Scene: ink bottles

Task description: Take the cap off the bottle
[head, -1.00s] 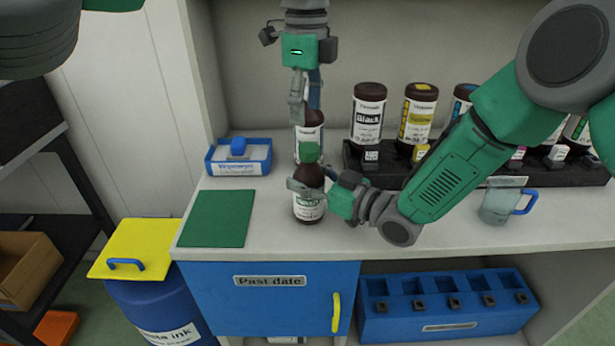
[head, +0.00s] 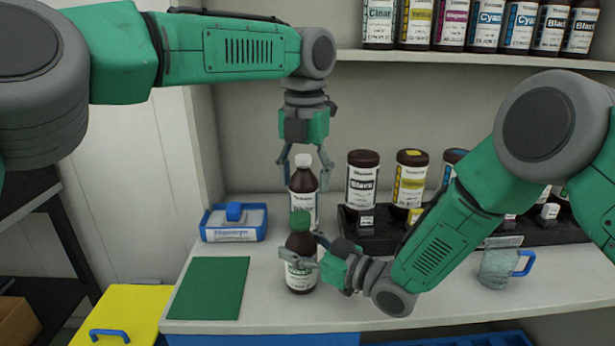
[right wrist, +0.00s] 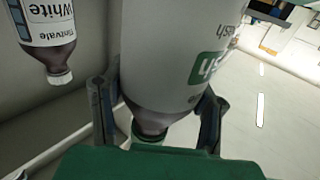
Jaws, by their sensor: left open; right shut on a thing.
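A dark brown bottle (head: 301,271) with a green cap (head: 300,220) stands upright at the counter's front. My right gripper (head: 302,256) is shut around its body from the right. In the right wrist view the bottle (right wrist: 178,60) appears upside down between the fingers, with the green cap (right wrist: 148,145) partly hidden. Behind it stands a brown bottle (head: 303,185) labelled White, with a white cap (head: 303,159). It also shows in the right wrist view (right wrist: 48,25). My left gripper (head: 304,165) points down, open, its fingers either side of the white-capped bottle's top; contact is unclear.
A black rack (head: 385,243) with several ink bottles stands at the right. A blue-edged tray (head: 233,235) and a flat green mat (head: 207,288) lie left. A shelf of bottles (head: 455,55) is above.

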